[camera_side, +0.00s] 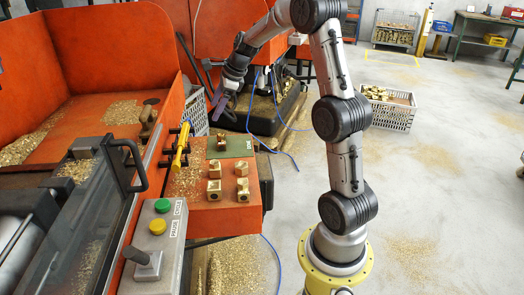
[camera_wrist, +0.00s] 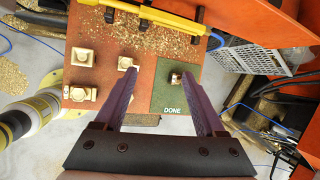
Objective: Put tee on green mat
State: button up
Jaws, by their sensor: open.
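The green mat (camera_side: 239,149) lies on the far end of the orange ledge, and its "DONE" label shows in the wrist view (camera_wrist: 187,98). One small brass fitting (camera_side: 221,141) stands on the mat; it also shows in the wrist view (camera_wrist: 175,78). Several other brass fittings (camera_side: 242,169) sit on the orange surface in front of the mat, on its left in the wrist view (camera_wrist: 82,57). I cannot tell surely which fitting is the tee. My gripper (camera_side: 217,107) is open and empty above the mat's far side, its purple fingers apart (camera_wrist: 160,75). The left finger partly hides one fitting.
A yellow-handled tool (camera_side: 181,146) lies along the ledge's machine side. The control box (camera_side: 158,230) with green and yellow buttons is near the front. Brass chips lie scattered on the ledge. A grey crate (camera_side: 196,112) and blue hose are beyond the mat.

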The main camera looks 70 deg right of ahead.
jog(key=s+a+r+n, duration=0.3)
jog(key=s+a+n, duration=0.2)
jog(key=a+n, duration=0.3)
jog(key=s+a+r+n, duration=0.4)
jog(key=s+a+n, duration=0.15)
jog(key=a, duration=0.45)
jog(key=s+a+f+n, duration=0.1)
jog(key=s+a+n, duration=0.3)
jog(key=s+n, duration=0.3)
jog(key=s+a+f+n, duration=0.1)
jog(key=s+a+n, duration=0.3)
jog(key=s+n, duration=0.4)
jog(key=shift+s+a+f+n, duration=0.25)
jog(key=shift+s+f+n, duration=0.05)
jog(key=shift+f+n, duration=0.1)
